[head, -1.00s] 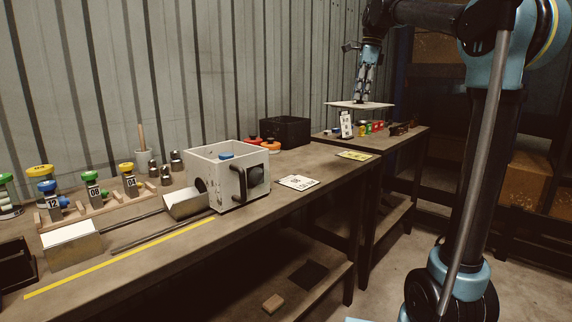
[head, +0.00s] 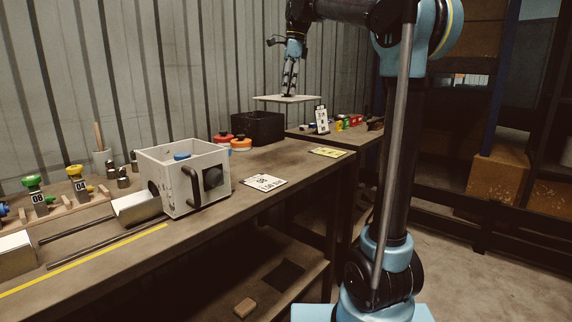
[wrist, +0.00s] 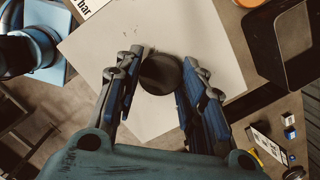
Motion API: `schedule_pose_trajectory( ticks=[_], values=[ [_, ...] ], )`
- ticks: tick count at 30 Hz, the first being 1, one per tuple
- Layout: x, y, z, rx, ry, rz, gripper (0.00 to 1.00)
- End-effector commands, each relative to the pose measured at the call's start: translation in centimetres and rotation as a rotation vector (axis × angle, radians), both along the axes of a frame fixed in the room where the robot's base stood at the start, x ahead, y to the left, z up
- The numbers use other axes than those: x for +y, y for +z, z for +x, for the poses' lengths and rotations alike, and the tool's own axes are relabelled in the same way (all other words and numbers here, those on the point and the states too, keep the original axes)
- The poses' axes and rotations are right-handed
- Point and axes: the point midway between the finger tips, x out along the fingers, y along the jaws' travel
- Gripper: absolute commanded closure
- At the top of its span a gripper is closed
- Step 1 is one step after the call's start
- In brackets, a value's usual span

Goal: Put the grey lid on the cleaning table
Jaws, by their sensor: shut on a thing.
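The grey lid (head: 272,99) is a flat, pale square plate, held level in the air above the left end of the far table (head: 345,141). In the wrist view the lid (wrist: 215,45) fills the middle, with a dark round knob (wrist: 160,73) on its top. My gripper (head: 289,93) is shut on the knob, and its two fingers (wrist: 158,85) stand on either side of it. The open grey box (head: 160,160) stands on the near workbench with a dark handle and a blue thing inside. I cannot tell how high the lid is above the table.
A black bin (head: 258,128) stands close to the lid at the near bench's far end. Red and orange caps (head: 241,143) lie beside it. A small sign (head: 322,120) and several coloured items (head: 350,123) stand on the far table. A white card (head: 263,183) lies on the near bench.

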Motion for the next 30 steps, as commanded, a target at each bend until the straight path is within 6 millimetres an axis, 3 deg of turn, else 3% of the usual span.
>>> schedule_pose_trajectory(
  ticks=[12, 30],
  values=[
    [0.9, -10.5, 0.9, 0.001, 0.002, 0.000, 0.93],
    [1.0, -18.7, 0.8, 0.001, 0.002, 0.000, 0.93]
  ],
)
